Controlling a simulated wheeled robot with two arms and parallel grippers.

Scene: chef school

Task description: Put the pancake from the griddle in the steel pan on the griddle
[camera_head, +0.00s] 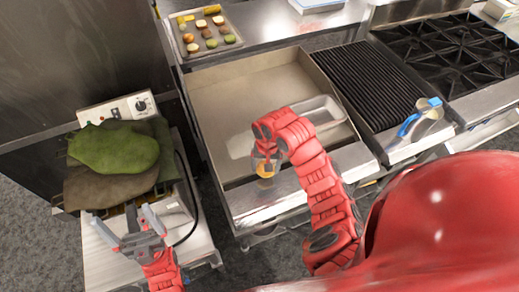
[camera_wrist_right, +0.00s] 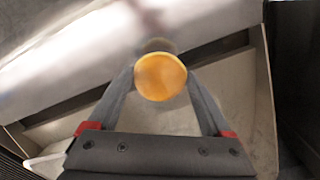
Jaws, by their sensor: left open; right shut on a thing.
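The round golden pancake (camera_wrist_right: 160,77) is between the fingertips of my right gripper (camera_wrist_right: 160,80), which is shut on it. In the head view the pancake (camera_head: 265,170) hangs below that gripper, over the griddle's front edge, apart from the pan. My right arm partly hides the pan. My left gripper (camera_head: 137,232) is open and empty at lower left, in front of the green cloths.
A tray of sliced vegetables (camera_head: 207,36) stands behind the griddle. A ribbed grill (camera_head: 370,85) and burners (camera_head: 450,50) are to the right. A blue-handled item (camera_head: 420,118) lies in front of the grill. Green and brown cloths (camera_head: 115,150) cover an appliance at left.

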